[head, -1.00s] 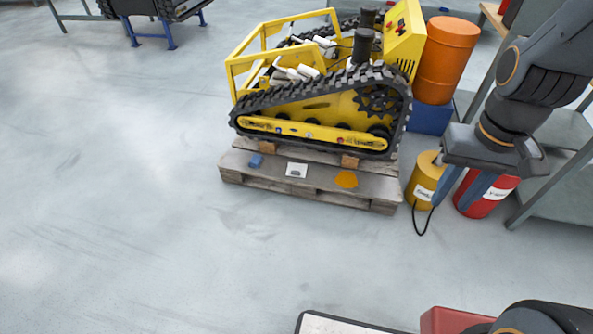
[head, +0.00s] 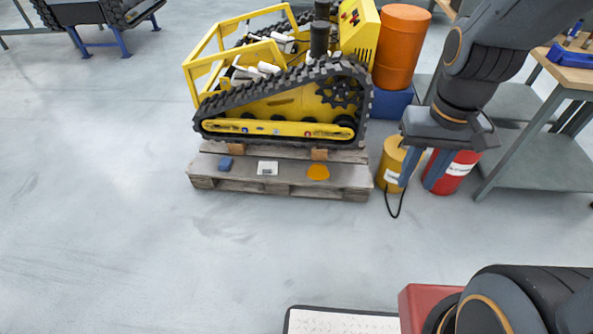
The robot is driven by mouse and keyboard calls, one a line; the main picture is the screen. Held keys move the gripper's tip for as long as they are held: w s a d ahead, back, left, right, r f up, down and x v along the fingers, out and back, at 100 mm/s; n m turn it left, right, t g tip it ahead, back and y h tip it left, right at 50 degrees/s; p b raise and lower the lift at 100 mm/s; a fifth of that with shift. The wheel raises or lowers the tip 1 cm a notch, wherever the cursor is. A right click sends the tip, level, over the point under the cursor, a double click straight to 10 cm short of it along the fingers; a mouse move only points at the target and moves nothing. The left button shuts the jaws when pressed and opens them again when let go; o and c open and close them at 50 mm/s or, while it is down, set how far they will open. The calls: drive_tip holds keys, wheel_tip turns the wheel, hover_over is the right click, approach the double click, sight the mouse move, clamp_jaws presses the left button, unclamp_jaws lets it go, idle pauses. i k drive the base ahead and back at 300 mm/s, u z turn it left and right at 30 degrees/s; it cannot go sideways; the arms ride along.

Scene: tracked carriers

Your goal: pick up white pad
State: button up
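The white pad (head: 267,168) lies flat on the front ledge of a wooden pallet (head: 270,184). A small blue block (head: 225,163) is to its left and an orange pad (head: 318,172) is to its right, both apart from it. My gripper (head: 412,180) hangs at the right of the picture, pointing down, with its two blue-grey fingers spread apart and nothing seen between them. It is well to the right of the white pad, in front of the yellow and red canisters in this view.
A yellow tracked carrier (head: 280,105) stands on the pallet behind the pads. A yellow canister (head: 392,160), a red canister (head: 456,172) and an orange drum (head: 400,48) stand to the right. A grey-legged workbench (head: 570,80) is farther right. The floor in front of the pallet is clear.

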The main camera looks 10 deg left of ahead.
sight(268, 167)
drive_tip(key=k, duration=0.6)
drive_tip(key=u, duration=0.65)
drive_tip(key=i, duration=0.7)
drive_tip(key=u, duration=0.35)
drive_tip(key=i, duration=1.05)
drive_tip(key=z, duration=0.4)
